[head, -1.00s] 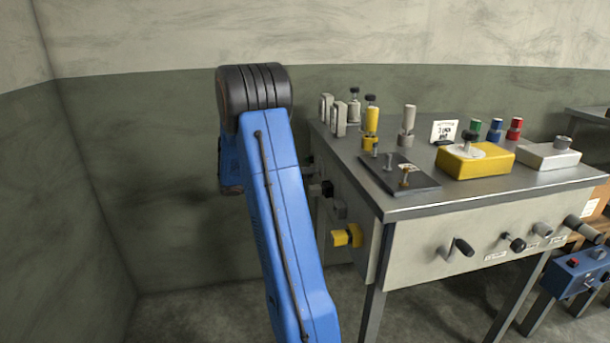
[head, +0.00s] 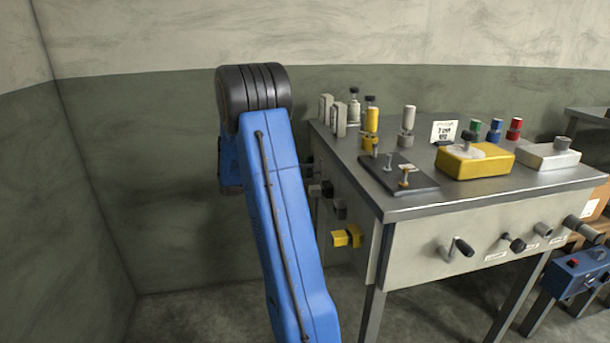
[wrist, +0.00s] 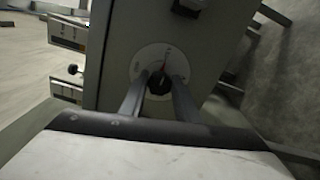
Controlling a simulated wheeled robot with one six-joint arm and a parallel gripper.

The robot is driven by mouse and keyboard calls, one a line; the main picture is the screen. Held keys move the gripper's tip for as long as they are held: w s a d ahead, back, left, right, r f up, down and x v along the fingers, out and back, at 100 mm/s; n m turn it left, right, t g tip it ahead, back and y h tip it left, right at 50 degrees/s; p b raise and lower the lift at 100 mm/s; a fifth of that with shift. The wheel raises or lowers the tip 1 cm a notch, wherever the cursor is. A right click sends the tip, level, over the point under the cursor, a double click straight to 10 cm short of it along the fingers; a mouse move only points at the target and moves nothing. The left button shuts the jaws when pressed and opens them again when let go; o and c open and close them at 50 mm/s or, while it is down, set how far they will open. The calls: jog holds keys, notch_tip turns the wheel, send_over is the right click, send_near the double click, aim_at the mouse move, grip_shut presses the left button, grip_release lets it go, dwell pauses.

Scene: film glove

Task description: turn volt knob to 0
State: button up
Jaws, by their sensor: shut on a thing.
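In the wrist view, a dark round knob (wrist: 158,84) sits on a white dial plate (wrist: 147,57) with a small red mark or pointer above it. The dial is on a pale grey panel. My gripper (wrist: 159,88) has its two fingers on either side of the knob and is shut on it. The lettering on the dial is too small to read. In the head view my blue arm hides the gripper and this knob.
A second dark knob (wrist: 188,5) sits higher on the same panel. In the head view, a metal-topped bench (head: 480,193) carries a yellow box (head: 475,162), a dark plate (head: 400,176) and several posts.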

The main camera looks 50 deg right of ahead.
jog(key=n, duration=0.4)
jog(key=shift+w+n, duration=0.1)
jog(key=shift+n, duration=0.2)
jog(key=n, duration=0.4)
jog(key=shift+n, duration=0.3)
jog(key=n, duration=0.4)
jog(key=shift+n, duration=0.3)
jog(key=shift+w+d+n, duration=0.1)
jog(key=shift+n, duration=2.1)
jog(key=o, duration=1)
jog(key=shift+o, duration=0.2)
jog(key=v, duration=1.7)
